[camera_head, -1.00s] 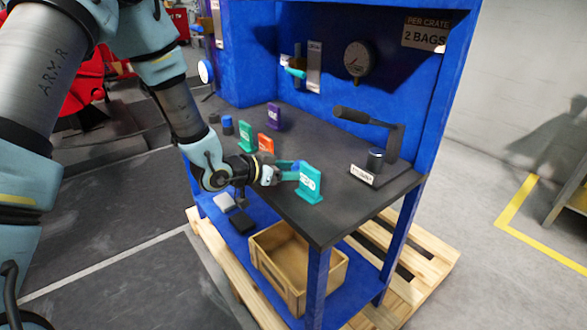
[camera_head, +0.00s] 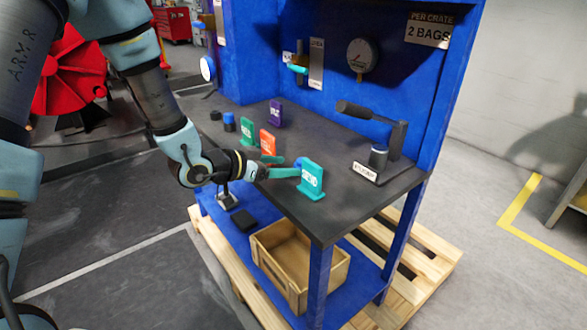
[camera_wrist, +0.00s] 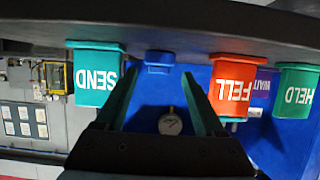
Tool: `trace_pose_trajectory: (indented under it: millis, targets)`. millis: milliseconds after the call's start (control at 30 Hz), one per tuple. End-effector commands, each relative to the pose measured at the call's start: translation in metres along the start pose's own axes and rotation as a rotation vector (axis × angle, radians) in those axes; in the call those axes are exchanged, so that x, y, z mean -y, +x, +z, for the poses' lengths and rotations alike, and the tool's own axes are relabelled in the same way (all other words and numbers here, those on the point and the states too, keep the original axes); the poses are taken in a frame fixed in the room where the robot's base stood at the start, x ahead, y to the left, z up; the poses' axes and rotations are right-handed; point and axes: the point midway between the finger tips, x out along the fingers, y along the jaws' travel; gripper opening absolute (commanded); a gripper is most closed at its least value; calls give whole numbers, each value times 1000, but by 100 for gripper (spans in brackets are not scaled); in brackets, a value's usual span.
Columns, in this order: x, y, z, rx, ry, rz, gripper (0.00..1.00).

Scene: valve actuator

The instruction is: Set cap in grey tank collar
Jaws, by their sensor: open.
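A small blue cap-like piece (camera_head: 299,163) stands on the bench just behind the teal SEND block (camera_head: 312,182). The blue piece also shows in the wrist view (camera_wrist: 160,62), between the two green fingers and beyond their tips. My gripper (camera_head: 284,165) is open and empty, its fingers spread at bench height and pointing at the blue piece. In the wrist view my gripper (camera_wrist: 159,76) has clear space between its fingers. No grey tank collar can be made out for certain. A dark cylinder with a grey top (camera_head: 378,157) stands by the lever press.
An orange FELL block (camera_head: 267,142), a teal HELD block (camera_head: 246,131) and a purple block (camera_head: 276,114) stand further back. A blue-topped dark cylinder (camera_head: 229,122) is at the left. The lever press (camera_head: 380,125) stands right. A wooden crate (camera_head: 297,262) sits below.

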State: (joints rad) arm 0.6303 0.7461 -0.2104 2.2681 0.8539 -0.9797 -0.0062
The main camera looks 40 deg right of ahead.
Motion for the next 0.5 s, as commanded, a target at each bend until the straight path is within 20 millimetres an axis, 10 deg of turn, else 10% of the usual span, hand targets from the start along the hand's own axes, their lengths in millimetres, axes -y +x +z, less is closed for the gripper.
trace_pose_trajectory:
  millis: [500]
  targets:
    - [0,-74,0,0,0,-1,71]
